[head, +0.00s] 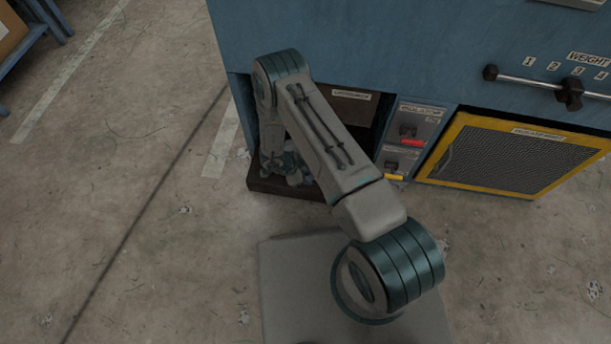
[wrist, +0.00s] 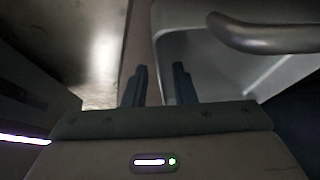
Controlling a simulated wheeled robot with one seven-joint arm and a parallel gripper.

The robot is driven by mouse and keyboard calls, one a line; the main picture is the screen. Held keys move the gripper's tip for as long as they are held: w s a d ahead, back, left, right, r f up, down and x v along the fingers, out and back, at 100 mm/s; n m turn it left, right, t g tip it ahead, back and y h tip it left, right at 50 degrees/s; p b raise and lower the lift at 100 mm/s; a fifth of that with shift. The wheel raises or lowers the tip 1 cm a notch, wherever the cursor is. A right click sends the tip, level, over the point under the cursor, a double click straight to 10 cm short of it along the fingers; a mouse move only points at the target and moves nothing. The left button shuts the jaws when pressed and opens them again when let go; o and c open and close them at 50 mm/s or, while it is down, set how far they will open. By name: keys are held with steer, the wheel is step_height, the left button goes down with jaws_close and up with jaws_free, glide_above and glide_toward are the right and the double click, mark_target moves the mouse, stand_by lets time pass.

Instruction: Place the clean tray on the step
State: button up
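My gripper (wrist: 160,84) shows in the wrist view with its two dark fingers apart. A pale grey tray-like thing with a raised wall (wrist: 186,50) fills the upper right there, its edge close to the fingers; I cannot tell if they touch it. A thick grey bar like a handle (wrist: 265,36) crosses it. In the head view my arm bends down into a low opening in the blue cabinet, and my gripper is mostly hidden by the arm and shadow. A dark brown ledge (head: 291,188) juts from the opening's foot; I cannot tell if it is the step.
The blue cabinet (head: 400,45) stands across the top of the head view. Beside the opening are small labelled panels (head: 415,115) with red and yellow handles, and a yellow-framed mesh grille (head: 520,158). The concrete floor (head: 150,220) is clear at left.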

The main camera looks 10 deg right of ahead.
steer(key=shift+r, duration=0.25)
steer(key=p+v, duration=0.4)
steer(key=v, duration=0.7)
steer(key=shift+a+r, duration=0.25)
steer(key=shift+r, duration=0.1)
